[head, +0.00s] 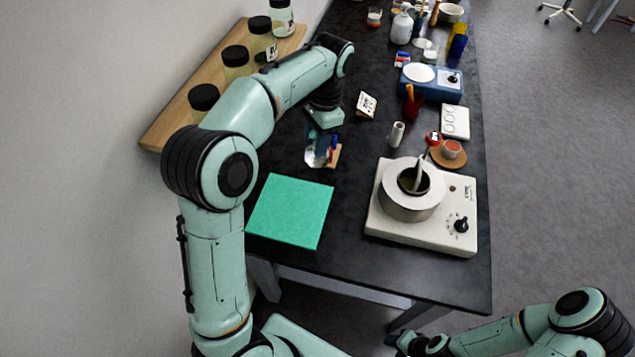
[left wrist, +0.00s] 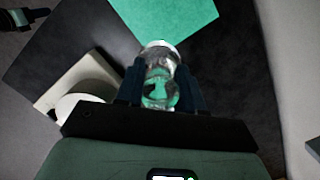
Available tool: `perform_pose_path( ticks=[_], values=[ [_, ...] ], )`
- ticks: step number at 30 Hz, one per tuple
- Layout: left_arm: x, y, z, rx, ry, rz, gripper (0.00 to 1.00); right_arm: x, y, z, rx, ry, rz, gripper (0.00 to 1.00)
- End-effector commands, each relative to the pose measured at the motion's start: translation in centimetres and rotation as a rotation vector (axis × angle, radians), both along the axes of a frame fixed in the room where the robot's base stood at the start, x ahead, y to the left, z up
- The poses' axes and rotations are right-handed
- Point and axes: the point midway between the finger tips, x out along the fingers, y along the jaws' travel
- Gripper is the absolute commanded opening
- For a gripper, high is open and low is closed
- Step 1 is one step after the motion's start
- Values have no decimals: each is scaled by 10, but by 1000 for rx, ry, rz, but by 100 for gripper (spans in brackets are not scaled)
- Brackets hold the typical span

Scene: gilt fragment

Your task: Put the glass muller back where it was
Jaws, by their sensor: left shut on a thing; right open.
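The clear glass muller (left wrist: 160,82) is between the dark fingers of my left gripper (left wrist: 160,92) in the left wrist view, and the fingers are shut on it. In the head view my left gripper (head: 322,133) points down over the dark table, beyond the green mat (head: 291,211). Part of the muller (head: 312,158) shows below it, close to a small wooden holder (head: 334,158). I cannot tell whether the muller touches the table. My right gripper (head: 397,341) is open and empty at the bottom of the head view, off the table's front edge.
A white hotplate (head: 410,237) with a pot stands right of the mat. A small grey cylinder (head: 397,134), a red cup (head: 413,106) and a small card (head: 366,104) stand farther back. A wall shelf (head: 162,137) with jars runs along the left.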

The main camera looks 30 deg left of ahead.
Motion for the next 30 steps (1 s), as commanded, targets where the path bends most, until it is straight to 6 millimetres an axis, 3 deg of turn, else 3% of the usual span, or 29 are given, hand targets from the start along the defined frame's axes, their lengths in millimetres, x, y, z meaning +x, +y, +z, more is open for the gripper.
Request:
perform_pose_path(
  ticks=[3, 9, 17, 25, 30],
  values=[
    [-2, 0, -36, 0, 7, -1, 9, -4, 0, -3, 0, 6, 0, 43],
    [-2, 0, -87, 1, 5, -1, 9, -16, 0, -13, 0, 19, 0, 43],
    [0, 0, -111, 1, 1, 0, 9, -19, 0, -15, 0, 22, 0, 43],
    [-1, 0, -155, 1, 3, -1, 9, -25, 0, -21, 0, 29, 0, 43],
    [0, 0, -166, 0, 0, 0, 9, -26, 0, -22, 0, 29, 0, 43]
  ],
)
